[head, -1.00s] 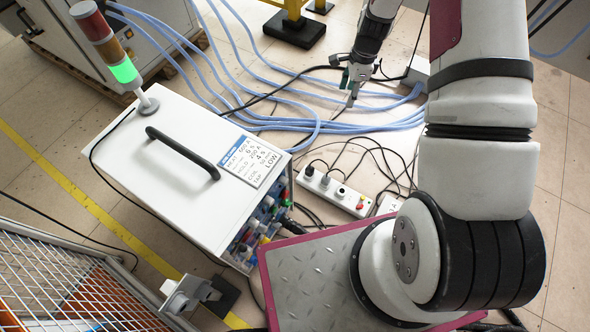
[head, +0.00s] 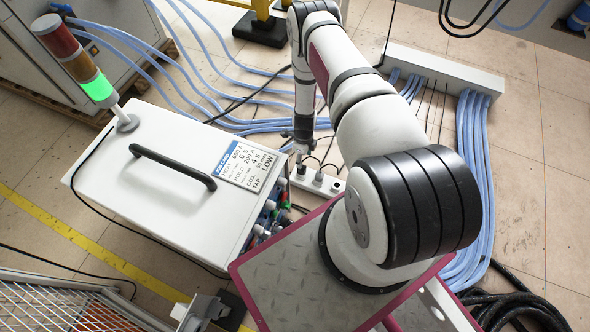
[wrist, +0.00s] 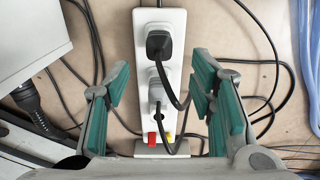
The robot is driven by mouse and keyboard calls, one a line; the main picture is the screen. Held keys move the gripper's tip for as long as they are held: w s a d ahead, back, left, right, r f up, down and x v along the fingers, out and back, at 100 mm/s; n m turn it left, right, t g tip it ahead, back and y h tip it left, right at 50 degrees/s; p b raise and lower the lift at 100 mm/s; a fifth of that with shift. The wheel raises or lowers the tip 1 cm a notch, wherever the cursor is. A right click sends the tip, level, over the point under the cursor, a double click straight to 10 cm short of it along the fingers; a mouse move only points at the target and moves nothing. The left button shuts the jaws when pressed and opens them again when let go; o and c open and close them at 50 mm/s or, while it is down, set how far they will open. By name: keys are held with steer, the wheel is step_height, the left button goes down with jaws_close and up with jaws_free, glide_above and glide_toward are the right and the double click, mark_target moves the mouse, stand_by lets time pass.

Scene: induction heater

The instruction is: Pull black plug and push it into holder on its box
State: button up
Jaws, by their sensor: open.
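A white power strip (wrist: 171,24) runs up the middle of the wrist view; its end also shows in the head view (head: 331,187). A black plug (wrist: 160,44) sits in its upper part. A paler grey plug (wrist: 157,90) with a black cable sits in it below. My gripper (wrist: 161,78) is open, with teal-padded fingers on either side of the strip, apart from both plugs. In the head view my gripper (head: 303,146) points down over the strip, which it partly hides. The white heater box (head: 140,205) stands to the left. I cannot make out a plug holder.
A dark cable connector (wrist: 25,96) sticks out of the box at the wrist view's left. Loose black cables lie around the strip. Blue hoses (head: 480,165) and a white duct (head: 440,72) lie behind and to the right. A signal tower (head: 90,75) rises from the box.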

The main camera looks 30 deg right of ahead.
mark_target(302, 169)
steer(key=shift+a+f, duration=0.1)
stand_by(0.3)
step_height(302, 169, down, 7)
steer(key=b, duration=0.5)
steer(key=shift+f+b, duration=0.2)
steer(key=shift+b, duration=0.1)
steer(key=shift+f+b, duration=0.8)
steer(key=shift+b, duration=0.05)
steer(key=shift+b, duration=0.35)
steer(key=shift+c, duration=0.2)
stand_by(0.3)
jaws_close()
